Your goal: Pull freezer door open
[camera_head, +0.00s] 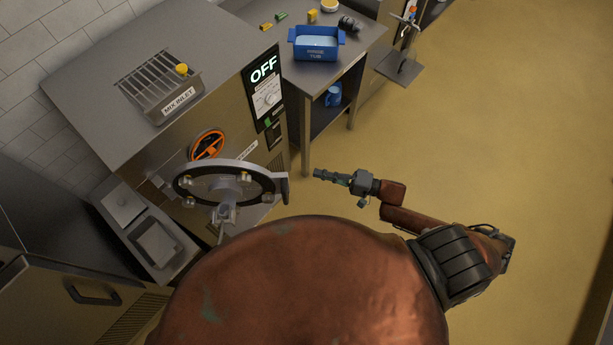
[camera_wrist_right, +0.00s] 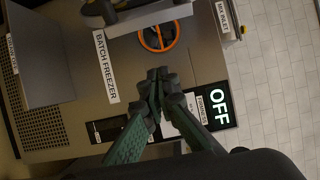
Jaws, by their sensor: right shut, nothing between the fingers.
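The batch freezer (camera_head: 222,110) is a grey steel machine with an OFF panel (camera_head: 264,88). Its round, grey-rimmed door (camera_head: 225,168) stands out in front of the machine's face, with a spout and a dark handle (camera_head: 284,188) at its right edge. An orange spoked ring (camera_head: 207,145) shows on the face behind it, and also in the wrist view (camera_wrist_right: 158,36). Part of the door (camera_wrist_right: 150,14) is at that view's top edge. My right gripper (camera_head: 317,174) is shut and empty, right of the handle and apart from it; its fingertips (camera_wrist_right: 158,74) meet. My left gripper is out of view.
A steel table (camera_head: 352,62) with a blue tub (camera_head: 316,43) stands right of the freezer. A blue mug (camera_head: 333,96) sits on its lower shelf. Two tray-like containers (camera_head: 155,243) are at the lower left. The yellow floor (camera_head: 480,130) on the right is clear.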

